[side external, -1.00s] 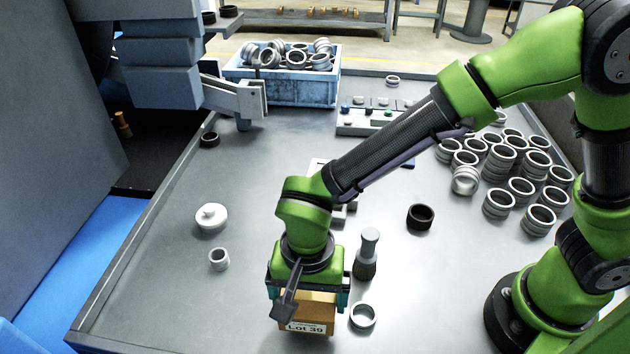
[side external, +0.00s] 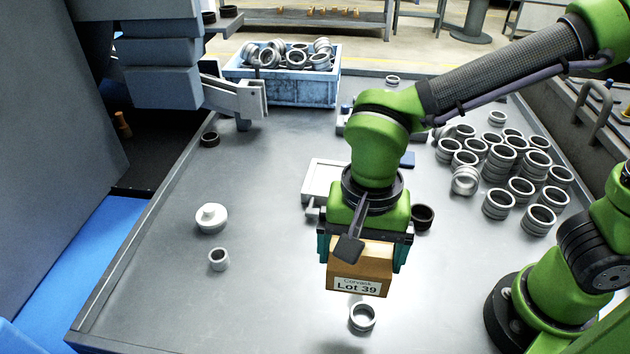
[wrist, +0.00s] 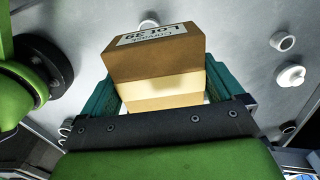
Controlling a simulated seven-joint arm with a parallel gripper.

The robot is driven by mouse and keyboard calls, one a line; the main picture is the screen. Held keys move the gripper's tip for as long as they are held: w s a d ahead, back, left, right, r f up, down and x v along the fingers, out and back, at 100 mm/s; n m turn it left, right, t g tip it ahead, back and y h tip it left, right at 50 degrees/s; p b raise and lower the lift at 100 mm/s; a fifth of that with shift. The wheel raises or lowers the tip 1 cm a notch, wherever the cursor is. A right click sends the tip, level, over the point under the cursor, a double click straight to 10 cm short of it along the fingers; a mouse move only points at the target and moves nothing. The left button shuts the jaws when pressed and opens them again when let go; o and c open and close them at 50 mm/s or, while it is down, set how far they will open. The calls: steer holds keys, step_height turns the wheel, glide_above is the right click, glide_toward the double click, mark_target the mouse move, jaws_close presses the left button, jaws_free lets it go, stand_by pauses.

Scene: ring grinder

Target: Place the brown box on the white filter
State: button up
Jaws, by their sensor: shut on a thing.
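The brown box (side external: 370,262) has a white "Lot 39" label on its front. My gripper (side external: 361,258) is shut on it, with teal fingers on its left and right sides, and holds it above the table. In the wrist view the box (wrist: 155,60) sits between the fingers. A round white piece with a knob on top (side external: 211,219), which looks like the white filter, stands on the table to the left, well apart from the box. It also shows at the right of the wrist view (wrist: 290,76). Its top is uncovered.
A small pale ring (side external: 218,259) lies just in front of the white piece. Another ring (side external: 362,317) lies below the box in the picture. A dark ring (side external: 423,217) and several stacked grey rings (side external: 500,165) are to the right. The table between box and white piece is clear.

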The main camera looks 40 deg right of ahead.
steer(key=w+d+m, duration=0.1)
steer(key=w+d, duration=0.1)
steer(key=w+d+m, duration=0.1)
steer(key=d, duration=0.2)
steer(key=w+d+m, duration=0.1)
steer(key=w+d, duration=0.1)
steer(key=shift+w+d+m, duration=0.35)
steer(key=shift+d+m, duration=0.05)
steer(key=w+d+m, duration=0.3)
steer(key=d+m, duration=0.1)
steer(key=d, duration=0.7)
glide_toward(334, 170)
steer(key=shift+m, duration=0.3)
steer(key=s+a, duration=0.1)
steer(key=s+a+f, duration=0.2)
steer(key=s, duration=0.1)
steer(key=shift+a, duration=0.3)
steer(key=shift+f, duration=1.65)
steer(key=shift+f, duration=0.15)
steer(key=o, duration=0.8)
